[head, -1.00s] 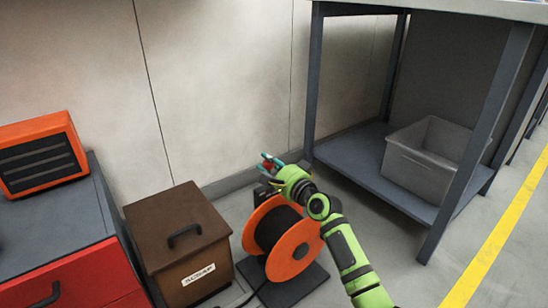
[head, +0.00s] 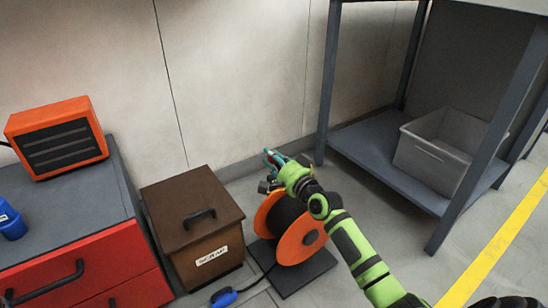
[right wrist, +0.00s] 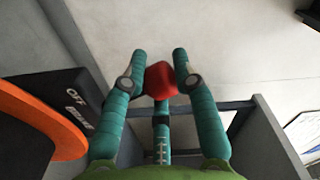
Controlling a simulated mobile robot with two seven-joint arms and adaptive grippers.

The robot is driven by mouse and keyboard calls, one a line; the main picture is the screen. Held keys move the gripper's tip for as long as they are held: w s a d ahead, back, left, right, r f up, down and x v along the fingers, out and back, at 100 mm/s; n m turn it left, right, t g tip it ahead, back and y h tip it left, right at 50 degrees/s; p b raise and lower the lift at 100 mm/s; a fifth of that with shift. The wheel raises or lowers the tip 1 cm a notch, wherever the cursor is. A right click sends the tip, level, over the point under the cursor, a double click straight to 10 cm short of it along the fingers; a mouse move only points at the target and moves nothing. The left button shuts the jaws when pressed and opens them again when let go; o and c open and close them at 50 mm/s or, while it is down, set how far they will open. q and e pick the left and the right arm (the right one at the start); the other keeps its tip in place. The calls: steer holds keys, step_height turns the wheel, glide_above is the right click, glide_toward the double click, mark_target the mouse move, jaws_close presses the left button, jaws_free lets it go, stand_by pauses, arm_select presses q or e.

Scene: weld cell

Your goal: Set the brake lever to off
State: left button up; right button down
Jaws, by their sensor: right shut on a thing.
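The cable reel (head: 308,240) has orange flanges and a dark drum and stands on a dark base plate. My right gripper (head: 271,158) is at the top of the reel. In the right wrist view the gripper (right wrist: 161,66) is shut on a red knob (right wrist: 160,80), which lies between its teal fingers. I take the knob to be the brake lever's; the lever's shaft is hidden. A black plate (right wrist: 82,112) with white lettering, "OFF" and what looks like "BRAKE", lies left of the fingers. My left gripper is not in view.
A brown lidded box (head: 195,225) stands left of the reel. A red drawer cabinet (head: 85,262) carries an orange heater-like unit (head: 58,140). A grey bin (head: 436,155) sits on the bench's lower shelf at right. A blue plug (head: 224,297) lies on the floor.

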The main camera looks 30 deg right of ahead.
steer(key=c, duration=1)
jaws_free()
steer(key=shift+a, duration=0.1)
steer(key=shift+s, duration=0.1)
steer(key=s, duration=0.8)
steer(key=s+d, duration=0.1)
steer(key=s, duration=0.2)
steer(key=shift+s, duration=0.4)
